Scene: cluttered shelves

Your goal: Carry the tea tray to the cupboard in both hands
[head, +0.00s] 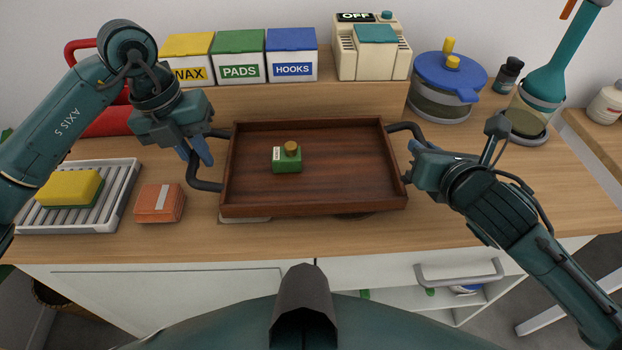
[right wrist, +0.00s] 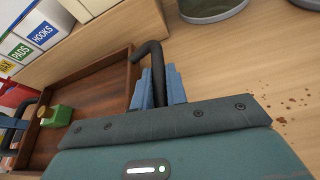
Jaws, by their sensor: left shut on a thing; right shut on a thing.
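The brown wooden tray (head: 340,195) is in the middle of the head view, over the counter, and looks about level. A small green container with a brown cap (head: 287,165) stands on it, left of the middle; it also shows in the right wrist view (right wrist: 56,116). My left gripper (head: 197,152) is shut on the tray's left dark handle (head: 203,186). My right gripper (head: 414,150) is shut on the right dark handle; its blue fingers (right wrist: 162,88) straddle that handle (right wrist: 153,55) in the right wrist view.
A white rack (head: 122,185) with a yellow sponge (head: 70,187) and an orange block (head: 160,203) are left of the tray. Boxes and a cream appliance (head: 374,50) stand behind. A blue-lidded jar (head: 445,85) is behind right. Crumbs (right wrist: 285,108) lie on the counter.

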